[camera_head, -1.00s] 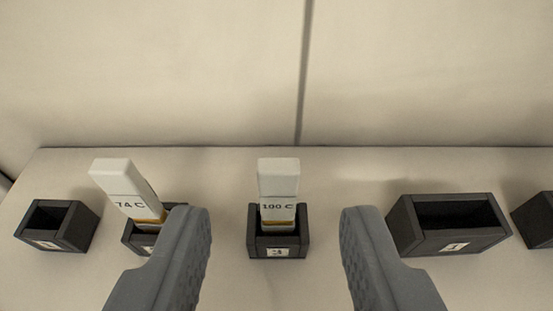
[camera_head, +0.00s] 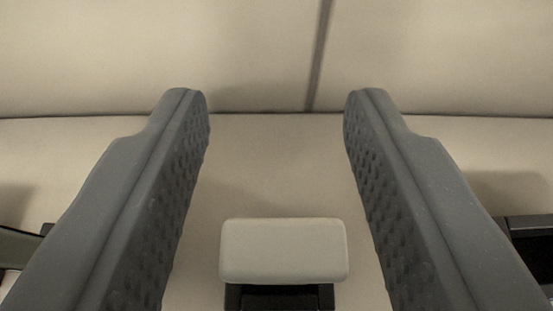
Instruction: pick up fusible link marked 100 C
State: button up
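The fusible link marked 100 C (camera_head: 284,250) shows only as its pale block-shaped top, low in the middle of the view. Its marking is out of sight now; the label was readable in the earlier frame. It stands in a dark holder (camera_head: 280,297), of which only a part shows below the link's top. My gripper (camera_head: 277,110) is open, with one grey textured finger on each side of the link. There is a clear gap between the link and each finger, and neither touches it.
A dark holder (camera_head: 530,236) shows in part at the right edge, behind the right finger. Part of another object (camera_head: 18,246) shows at the left edge, beside the left finger. The pale shelf is bare beyond the link, up to the pale back wall (camera_head: 150,55).

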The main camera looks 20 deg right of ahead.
grip_shut()
dwell(1.4)
